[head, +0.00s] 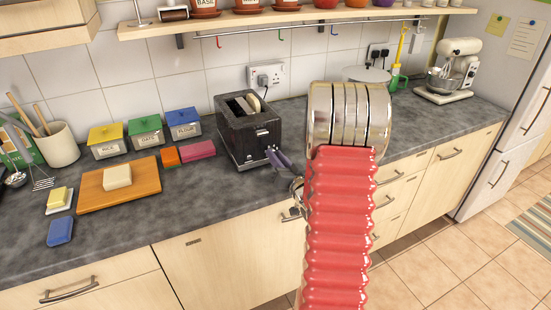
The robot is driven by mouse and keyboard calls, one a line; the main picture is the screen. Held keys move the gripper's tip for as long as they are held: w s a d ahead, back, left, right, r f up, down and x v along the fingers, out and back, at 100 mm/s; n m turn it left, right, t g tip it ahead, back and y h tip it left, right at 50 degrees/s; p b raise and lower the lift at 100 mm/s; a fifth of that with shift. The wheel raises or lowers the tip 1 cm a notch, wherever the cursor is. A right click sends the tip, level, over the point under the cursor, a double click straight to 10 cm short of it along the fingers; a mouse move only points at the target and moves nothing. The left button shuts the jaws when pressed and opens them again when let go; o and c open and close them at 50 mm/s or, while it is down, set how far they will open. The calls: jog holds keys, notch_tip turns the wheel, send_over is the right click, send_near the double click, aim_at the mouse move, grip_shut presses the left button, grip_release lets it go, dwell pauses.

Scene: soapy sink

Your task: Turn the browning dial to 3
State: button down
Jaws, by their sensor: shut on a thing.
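The black toaster (233,133) stands on the worktop against the tiled wall, with a slice of bread showing in its top slot. My gripper (271,154) has purple fingers. It is at the lower right of the toaster's front face, shut on the browning dial there. The fingers cover the dial, so its pointer and number marks cannot be read. A small light-coloured mark shows on the toaster front just above the fingers.
A pink block (197,149) and an orange block (170,156) lie left of the toaster. A wooden board (135,199) with a pale block, and yellow, green and blue canisters (181,123) are further left. A socket (266,77) is behind. My red arm hides worktop to the right.

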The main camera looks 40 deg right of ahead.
jog(key=c, duration=1.6)
grip_release()
jog(key=shift+s, duration=0.1)
jog(key=v, duration=1.3)
jog(key=shift+s+a, duration=0.15)
jog(key=shift+s, duration=0.15)
jog(key=w+a+r+n+g, duration=0.1)
jog(key=w, duration=0.1)
jog(key=w+a+n+g, duration=0.1)
jog(key=w+a+r+g, duration=0.1)
jog(key=w+a, duration=0.1)
jog(key=shift+w+r+n+g, duration=0.3)
jog(key=shift+w+n, duration=0.05)
jog(key=shift+n, duration=0.05)
jog(key=s+a+r+n+g+y, duration=0.1)
jog(key=s+a+r+g, duration=0.25)
jog(key=a, duration=0.65)
jog(key=s+a+r+n+g+y, duration=0.1)
jog(key=s+a+r+n+g, duration=0.2)
jog(key=a, duration=0.6)
jog(key=s+a+y, duration=0.1)
jog(key=s+a, duration=0.2)
jog(key=s+a+r+g+y, duration=0.1)
jog(key=s+a, duration=0.3)
jog(key=s+a+r+n+y, duration=0.1)
jog(key=s+a, duration=0.2)
jog(key=a, duration=0.1)
jog(key=shift+s+g, duration=0.25)
jog(key=shift+g, duration=0.1)
